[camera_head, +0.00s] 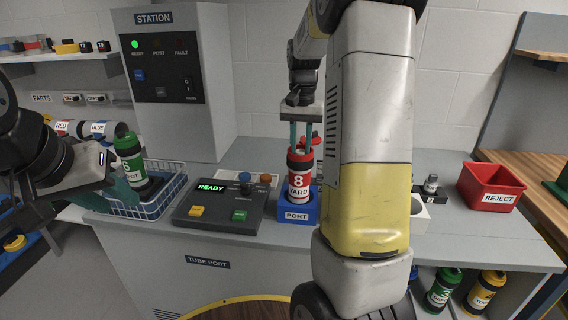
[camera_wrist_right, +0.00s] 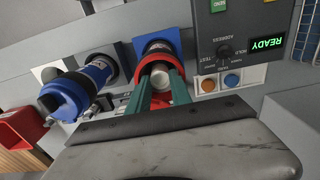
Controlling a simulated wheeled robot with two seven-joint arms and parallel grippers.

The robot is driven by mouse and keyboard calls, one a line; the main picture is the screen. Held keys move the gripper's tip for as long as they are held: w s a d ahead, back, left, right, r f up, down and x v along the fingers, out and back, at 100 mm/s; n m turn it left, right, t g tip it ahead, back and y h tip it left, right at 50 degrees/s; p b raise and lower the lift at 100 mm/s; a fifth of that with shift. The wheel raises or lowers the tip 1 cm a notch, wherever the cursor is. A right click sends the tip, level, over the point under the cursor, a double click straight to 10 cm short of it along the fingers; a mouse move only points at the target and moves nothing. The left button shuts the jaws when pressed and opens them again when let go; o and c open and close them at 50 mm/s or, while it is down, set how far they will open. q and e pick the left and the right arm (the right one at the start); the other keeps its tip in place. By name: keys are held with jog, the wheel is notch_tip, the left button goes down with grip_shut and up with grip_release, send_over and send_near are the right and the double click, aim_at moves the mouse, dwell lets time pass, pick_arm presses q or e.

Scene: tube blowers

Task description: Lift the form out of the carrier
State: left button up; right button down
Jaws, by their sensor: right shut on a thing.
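The red carrier (camera_head: 299,180), marked 8 YARD, stands upright in the blue port block (camera_head: 297,212) with its red lid (camera_head: 310,141) open. My right gripper (camera_head: 302,140) is above it, its teal fingers pointing down at the open mouth. In the right wrist view the red carrier (camera_wrist_right: 157,48) shows the fingers (camera_wrist_right: 161,92) closed on a pale round-ended form (camera_wrist_right: 160,74) at its mouth. How much of the form is still inside is hidden. My left gripper (camera_head: 112,194) is at the left by the basket; whether its fingers are apart is unclear.
A green carrier (camera_head: 130,155) leans in the wire basket (camera_head: 160,206). The console (camera_head: 220,204) reads READY, left of the port. A red reject bin (camera_head: 490,186) stands right. My right arm hides the counter's middle.

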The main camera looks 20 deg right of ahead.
notch_tip(320, 180, up, 18)
dwell(0.8)
dwell(0.3)
